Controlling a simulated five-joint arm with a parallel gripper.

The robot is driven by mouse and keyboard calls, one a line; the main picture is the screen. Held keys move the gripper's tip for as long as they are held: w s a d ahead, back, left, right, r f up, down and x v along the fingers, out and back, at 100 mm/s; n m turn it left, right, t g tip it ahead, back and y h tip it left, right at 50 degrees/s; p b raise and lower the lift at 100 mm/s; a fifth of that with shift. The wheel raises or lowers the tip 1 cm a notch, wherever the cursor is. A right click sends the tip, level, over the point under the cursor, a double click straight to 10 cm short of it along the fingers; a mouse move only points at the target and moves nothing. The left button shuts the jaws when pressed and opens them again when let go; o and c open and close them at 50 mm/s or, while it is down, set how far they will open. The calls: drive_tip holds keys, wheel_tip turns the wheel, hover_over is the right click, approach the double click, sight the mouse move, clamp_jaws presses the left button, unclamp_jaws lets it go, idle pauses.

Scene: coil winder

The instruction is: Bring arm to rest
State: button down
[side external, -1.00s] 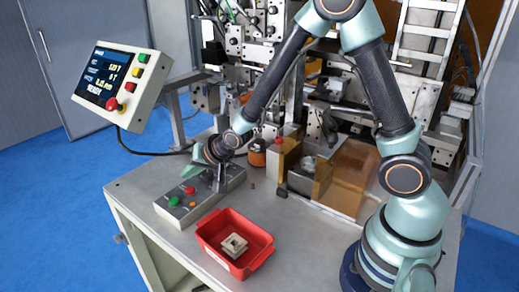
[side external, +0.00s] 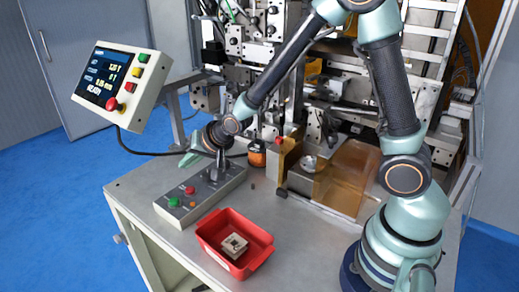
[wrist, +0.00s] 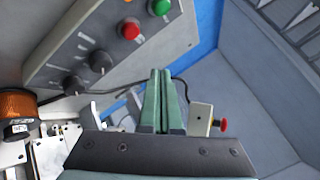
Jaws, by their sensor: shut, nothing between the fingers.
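My gripper (side external: 187,160) is in the side external view, at the left end of my arm. It is in the air above the back part of the grey control box (side external: 203,192), apart from its buttons. In the wrist view its two green fingers (wrist: 160,74) lie together with nothing between them. The control box shows at the upper left there (wrist: 105,50), with a green button (wrist: 159,7), a red button (wrist: 129,29) and an orange one (wrist: 99,61).
A red bin (side external: 222,257) with a pale square part (side external: 234,245) stands at the table's front. The screen panel (side external: 122,85) stands at the left. An orange spool (side external: 257,154) and an amber cover (side external: 348,170) are near the winder. Bare table (side external: 300,235) lies right of the bin.

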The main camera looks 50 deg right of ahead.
drive_tip(key=s+d+r+n+g, duration=0.1)
drive_tip(key=s+d+r+n, duration=0.2)
drive_tip(key=s+r, duration=0.3)
drive_tip(key=s+d+r+n+g+h, duration=0.1)
drive_tip(key=s+r, duration=0.6)
drive_tip(key=s, duration=0.7)
drive_tip(key=d+n+g, duration=0.1)
drive_tip(key=d+n, duration=0.1)
drive_tip(key=n, duration=0.1)
drive_tip(key=shift+d+n+g, duration=0.3)
drive_tip(key=shift+d+n, duration=0.1)
drive_tip(key=shift+s+r, duration=0.1)
